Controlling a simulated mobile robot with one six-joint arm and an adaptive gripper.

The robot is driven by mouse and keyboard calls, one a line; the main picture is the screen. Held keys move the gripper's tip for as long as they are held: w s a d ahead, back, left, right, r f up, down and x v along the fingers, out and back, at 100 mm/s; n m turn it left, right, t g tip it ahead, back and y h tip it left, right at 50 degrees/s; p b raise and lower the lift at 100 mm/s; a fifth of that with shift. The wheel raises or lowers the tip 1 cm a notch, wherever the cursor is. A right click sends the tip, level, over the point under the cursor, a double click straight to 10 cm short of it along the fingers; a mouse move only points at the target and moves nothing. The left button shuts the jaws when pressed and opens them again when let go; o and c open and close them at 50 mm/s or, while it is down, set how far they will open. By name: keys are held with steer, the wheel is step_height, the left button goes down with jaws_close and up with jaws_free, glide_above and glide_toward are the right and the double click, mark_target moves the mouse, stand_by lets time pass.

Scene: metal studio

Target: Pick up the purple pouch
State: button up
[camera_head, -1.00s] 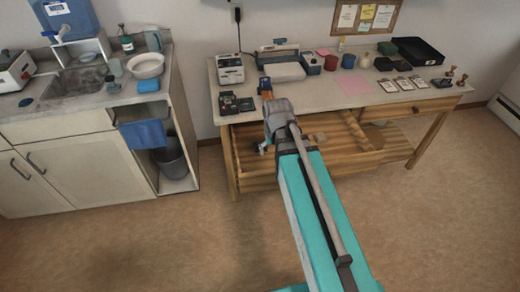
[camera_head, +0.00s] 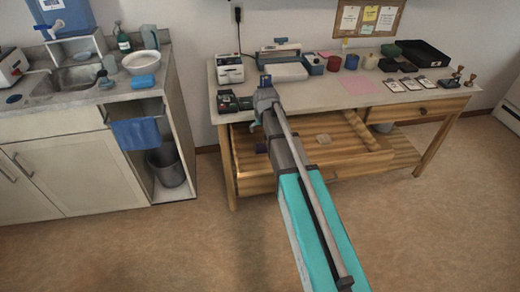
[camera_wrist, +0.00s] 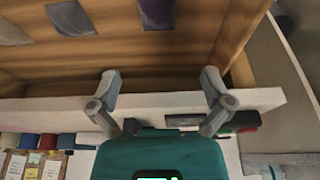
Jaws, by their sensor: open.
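A purple pouch (camera_wrist: 157,13) lies in the open wooden drawer at the top of the wrist view. In the head view a small purple patch, likely the purple pouch (camera_head: 262,147), shows beside my arm at the drawer's left; the arm hides part of the drawer. My gripper (camera_wrist: 158,75) is open and empty, its fingers apart over the drawer's edge, with the purple pouch beyond them.
The drawer (camera_head: 300,160) is pulled out under the workbench (camera_head: 320,102), its walls standing around the pouches. The benchtop holds a white device (camera_head: 230,70), a laminator-like machine (camera_head: 283,68), cups and a black tray (camera_head: 425,55). Floor in front is clear.

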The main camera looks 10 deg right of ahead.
mark_target(261, 145)
steer(key=shift+f, duration=0.1)
steer(key=b+x, duration=0.8)
steer(key=shift+w+f, duration=0.1)
steer(key=shift+f, duration=0.1)
stand_by(0.5)
stand_by(0.4)
steer(key=shift+d+b+x, duration=0.15)
steer(key=shift+b+x, duration=1.15)
steer(key=shift+d+b+x, duration=0.1)
steer(key=shift+b+x, duration=1.15)
steer(key=shift+x, duration=0.05)
steer(key=shift+w, duration=0.15)
steer(key=c, duration=0.7)
